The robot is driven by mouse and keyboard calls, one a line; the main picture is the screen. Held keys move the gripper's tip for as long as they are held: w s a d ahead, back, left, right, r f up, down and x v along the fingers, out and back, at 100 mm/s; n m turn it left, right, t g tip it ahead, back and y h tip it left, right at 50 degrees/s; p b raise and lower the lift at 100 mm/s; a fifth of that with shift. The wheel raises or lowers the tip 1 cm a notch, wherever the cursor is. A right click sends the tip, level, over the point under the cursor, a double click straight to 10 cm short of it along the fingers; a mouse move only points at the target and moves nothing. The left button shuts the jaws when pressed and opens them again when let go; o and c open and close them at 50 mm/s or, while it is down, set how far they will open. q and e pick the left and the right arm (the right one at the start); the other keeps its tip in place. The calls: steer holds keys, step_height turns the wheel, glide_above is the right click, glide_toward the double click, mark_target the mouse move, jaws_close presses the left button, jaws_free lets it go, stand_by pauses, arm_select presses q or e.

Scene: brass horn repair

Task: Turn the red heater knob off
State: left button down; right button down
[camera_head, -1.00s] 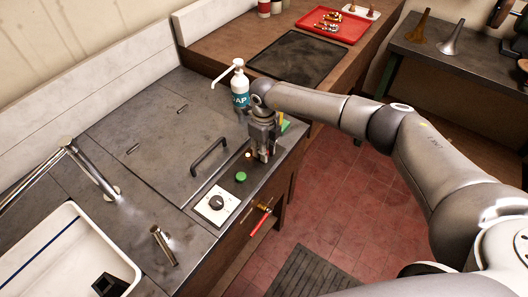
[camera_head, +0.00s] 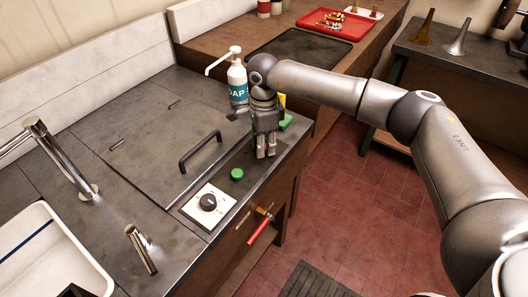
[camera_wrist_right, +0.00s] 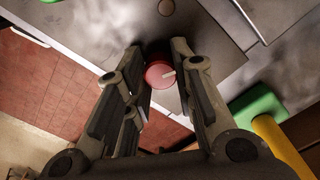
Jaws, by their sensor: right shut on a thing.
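The red heater knob (camera_wrist_right: 160,76) shows in the right wrist view, between the fingertips of my right gripper (camera_wrist_right: 157,52). It is round with a pale pointer line that lies towards the right of that picture. The fingers are shut on it from both sides. In the head view my right gripper (camera_head: 266,154) points down at the front edge of the counter and hides the knob. My left gripper is in neither view.
A green button (camera_head: 237,174) and a black dial on a white plate (camera_head: 212,206) lie nearer on the counter. A black handle (camera_head: 200,151) rises to the left. A red-handled tool (camera_head: 259,229) hangs at the front.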

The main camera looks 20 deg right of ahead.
steer(key=n+b, duration=0.2)
steer(key=n, duration=0.1)
steer(key=shift+b, duration=0.3)
steer(key=shift+n+b, duration=0.6)
steer(key=shift+n, duration=0.7)
